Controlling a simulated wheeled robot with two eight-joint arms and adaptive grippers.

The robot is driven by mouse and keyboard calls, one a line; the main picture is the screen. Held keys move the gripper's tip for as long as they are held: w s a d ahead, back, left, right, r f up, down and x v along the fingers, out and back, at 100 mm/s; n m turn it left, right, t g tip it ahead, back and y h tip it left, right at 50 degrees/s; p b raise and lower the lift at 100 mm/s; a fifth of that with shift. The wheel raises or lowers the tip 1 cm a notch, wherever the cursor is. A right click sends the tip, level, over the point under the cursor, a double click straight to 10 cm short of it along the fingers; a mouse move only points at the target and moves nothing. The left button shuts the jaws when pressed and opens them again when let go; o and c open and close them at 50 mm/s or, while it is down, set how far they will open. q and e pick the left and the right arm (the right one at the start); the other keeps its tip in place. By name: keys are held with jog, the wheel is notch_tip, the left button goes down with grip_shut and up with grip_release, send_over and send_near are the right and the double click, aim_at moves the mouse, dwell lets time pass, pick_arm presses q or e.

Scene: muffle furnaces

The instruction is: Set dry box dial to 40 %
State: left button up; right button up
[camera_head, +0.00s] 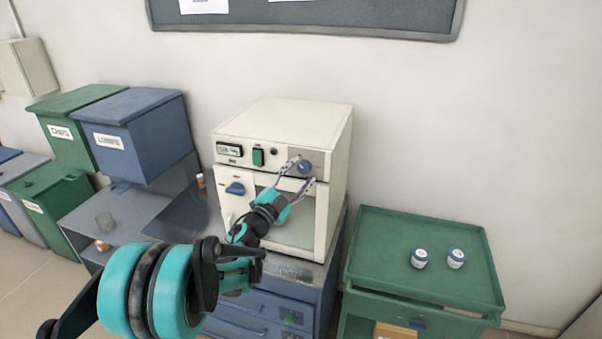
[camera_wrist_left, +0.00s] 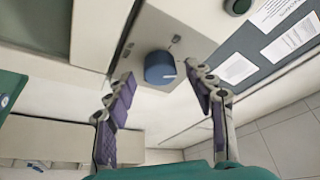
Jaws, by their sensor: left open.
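The dry box (camera_head: 285,125) is a cream cabinet with a small display, a green switch and a blue door handle (camera_head: 235,188). Its blue round dial (camera_head: 305,168) sits at the upper right of the front panel. In the left wrist view the dial (camera_wrist_left: 160,68) shows a pale pointer mark; the scale is not readable. My left gripper (camera_head: 302,171) is open, with its fingers around the dial's sides in the head view. In the left wrist view the fingers (camera_wrist_left: 160,92) stand apart on both sides, with gaps to the dial. My right gripper is not in view.
The dry box stands on a blue-grey cabinet (camera_head: 265,305). A green cart (camera_head: 380,245) with two small jars (camera_head: 456,258) is at right. Blue and green bins (camera_head: 130,140) stand at left.

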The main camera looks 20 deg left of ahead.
pick_arm(q)
jog(key=v, duration=1.1)
jog(key=shift+a+r, duration=0.1)
notch_tip(320, 180, up, 4)
jog(key=a+n+t+y, duration=0.1)
jog(key=a+n+y, duration=0.2)
jog(key=n+y, duration=0.25)
jog(key=s+a+f+n+g+y+b, duration=0.1)
jog(key=s+f+n+g+y+b, duration=0.2)
jog(key=s+n+y, duration=0.35)
jog(key=s+d+f+n+g+h, duration=0.1)
jog(key=s+d+f+g+h, duration=0.1)
jog(key=s+d+f+g, duration=0.3)
jog(key=s+d+f+n+g+h, duration=0.1)
jog(key=s+d+f+g+h, duration=0.2)
jog(key=s+f, duration=0.8)
jog(key=s+d+g, duration=0.2)
jog(key=s+d, duration=0.1)
jog(key=shift+s+g, duration=0.2)
jog(key=shift+g, duration=0.2)
jog(key=shift+d, duration=0.1)
